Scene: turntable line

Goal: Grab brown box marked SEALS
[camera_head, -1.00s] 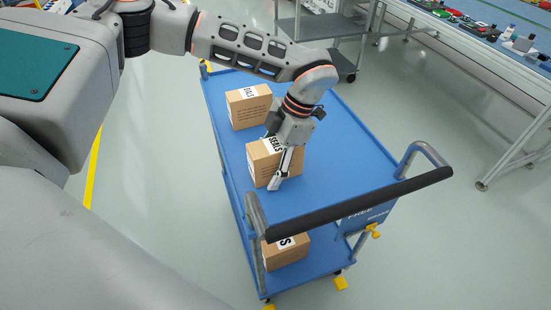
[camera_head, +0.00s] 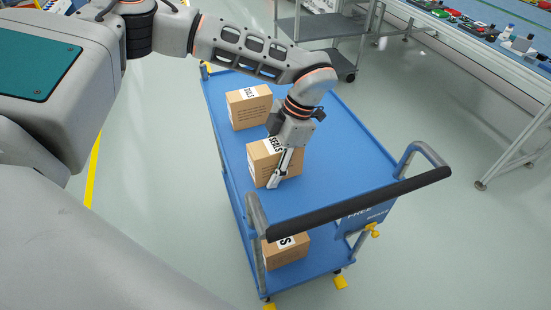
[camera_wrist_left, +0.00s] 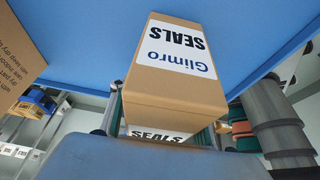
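The brown SEALS box (camera_head: 262,165) stands upright on the blue cart's top deck. Its white label, with "Glimro SEALS" upside down, shows in the left wrist view (camera_wrist_left: 178,48). My left gripper (camera_head: 277,180) reaches down over the box from above. One finger lies along the box's right side in the head view; the other finger is hidden there. In the wrist view the box fills the middle, with dark green strips close to both its sides. Whether the fingers press on it is unclear. My right gripper is not in view.
Another brown box (camera_head: 248,107) stands behind on the same deck, and one (camera_head: 287,254) sits on the lower shelf. The cart's black handle (camera_head: 360,205) crosses the near end. The deck's right part is clear. A grey rack (camera_head: 322,27) and a workbench (camera_head: 480,55) stand beyond.

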